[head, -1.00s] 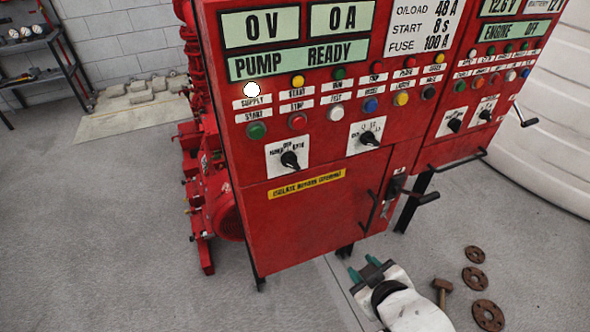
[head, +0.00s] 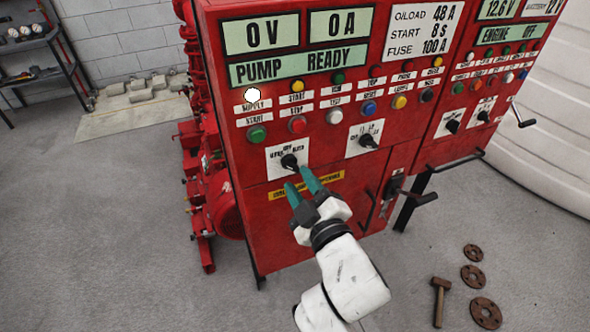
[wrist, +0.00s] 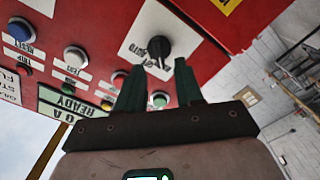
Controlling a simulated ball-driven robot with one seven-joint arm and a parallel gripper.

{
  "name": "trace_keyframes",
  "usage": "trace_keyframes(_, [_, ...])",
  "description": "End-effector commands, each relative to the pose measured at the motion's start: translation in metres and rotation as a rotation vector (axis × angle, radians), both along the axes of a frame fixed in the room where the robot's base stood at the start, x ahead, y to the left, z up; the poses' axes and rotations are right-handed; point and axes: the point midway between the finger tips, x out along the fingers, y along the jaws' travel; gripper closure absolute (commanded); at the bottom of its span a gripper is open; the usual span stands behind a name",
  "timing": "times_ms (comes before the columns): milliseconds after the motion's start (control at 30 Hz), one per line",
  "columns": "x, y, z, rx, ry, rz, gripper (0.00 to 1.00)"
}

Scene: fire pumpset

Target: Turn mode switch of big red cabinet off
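The big red cabinet (head: 322,214) stands in the middle of the head view. Its mode switch (head: 289,161) is a black knob on a white plate marked with an off position and an auto position, at the lower left of the panel. In the wrist view the switch (wrist: 158,46) appears just beyond and between my fingertips, its handle pointing toward me. My gripper (head: 303,181) has green fingers, spread apart and empty, just below the switch. The fingers also show in the wrist view (wrist: 158,76). Whether they touch the knob, and its exact setting, I cannot tell.
A second black knob (head: 368,141) sits right of the mode switch, with several push buttons above. A handle (head: 415,195) juts from the cabinet's right side. A hammer (head: 440,295) and rusty flanges (head: 486,312) lie on the floor.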

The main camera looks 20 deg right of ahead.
Motion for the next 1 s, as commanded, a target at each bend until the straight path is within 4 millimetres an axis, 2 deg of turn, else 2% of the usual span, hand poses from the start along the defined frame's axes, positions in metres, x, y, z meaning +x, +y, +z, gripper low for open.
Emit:
trace_keyframes(100, [0.018, 0.000, 0.001, 0.000, 0.000, 0.000, 0.64])
trace_keyframes(233, [0.029, 0.000, 0.000, 0.000, 0.000, 0.000, 0.64])
trace_keyframes(600, [0.034, 0.000, 0.000, 0.001, 0.001, 0.000, 0.64])
trace_keyframes(1000, [0.034, 0.000, 0.000, 0.001, 0.001, 0.000, 1.00])
